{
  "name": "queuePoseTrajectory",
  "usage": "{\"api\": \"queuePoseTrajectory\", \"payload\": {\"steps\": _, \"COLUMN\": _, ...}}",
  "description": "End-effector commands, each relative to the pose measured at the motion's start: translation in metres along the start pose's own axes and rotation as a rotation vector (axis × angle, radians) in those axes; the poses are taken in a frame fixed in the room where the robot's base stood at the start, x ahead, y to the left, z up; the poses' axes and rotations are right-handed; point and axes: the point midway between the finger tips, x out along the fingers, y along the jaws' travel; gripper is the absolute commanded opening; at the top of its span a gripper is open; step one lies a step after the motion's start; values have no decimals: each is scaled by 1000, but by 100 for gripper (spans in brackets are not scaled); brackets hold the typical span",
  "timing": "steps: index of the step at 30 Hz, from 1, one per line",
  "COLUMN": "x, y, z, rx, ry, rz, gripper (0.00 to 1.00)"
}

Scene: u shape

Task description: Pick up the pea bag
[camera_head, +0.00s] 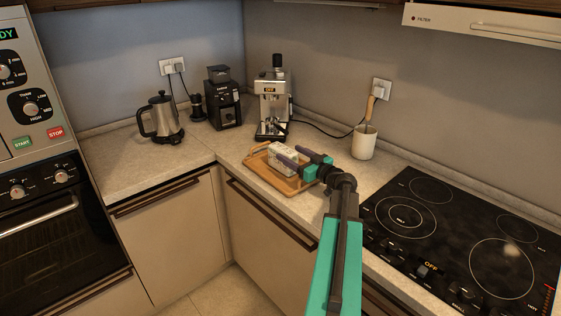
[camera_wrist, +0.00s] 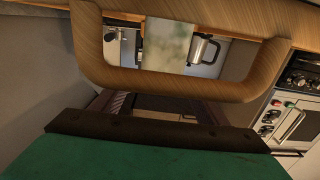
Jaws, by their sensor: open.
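The pea bag (camera_head: 283,147), a small whitish-green block-like pack, sits on a wooden tray (camera_head: 256,163) on the counter. My gripper (camera_head: 288,154) is open at the tray's right side. Its dark fingers overlap the bag in the head view, hiding part of it; I cannot tell whether they straddle it. In the wrist view the pale green bag (camera_wrist: 168,45) shows at top centre, partly behind the tray's wooden handle (camera_wrist: 180,86). The dark fingers of my gripper (camera_wrist: 163,105) are spread below that handle, with no thing held visible between them.
An espresso machine (camera_head: 272,104) stands behind the tray, with a grinder (camera_head: 224,105) and kettle (camera_head: 161,119) to its left. A white utensil pot (camera_head: 364,143) is behind my arm. A black cooktop (camera_head: 455,235) lies right. The left counter's front is clear.

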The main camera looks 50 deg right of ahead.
Motion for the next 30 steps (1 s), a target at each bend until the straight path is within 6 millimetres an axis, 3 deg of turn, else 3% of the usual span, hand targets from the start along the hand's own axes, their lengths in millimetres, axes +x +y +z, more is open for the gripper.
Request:
{"api": "queuePoseTrajectory", "payload": {"steps": 13, "x": 51, "y": 1, "z": 0, "rx": 0, "ry": 0, "rz": 0, "gripper": 67}}
{"api": "queuePoseTrajectory", "payload": {"steps": 30, "x": 54, "y": 1, "z": 0, "rx": 0, "ry": 0, "rz": 2, "gripper": 67}}
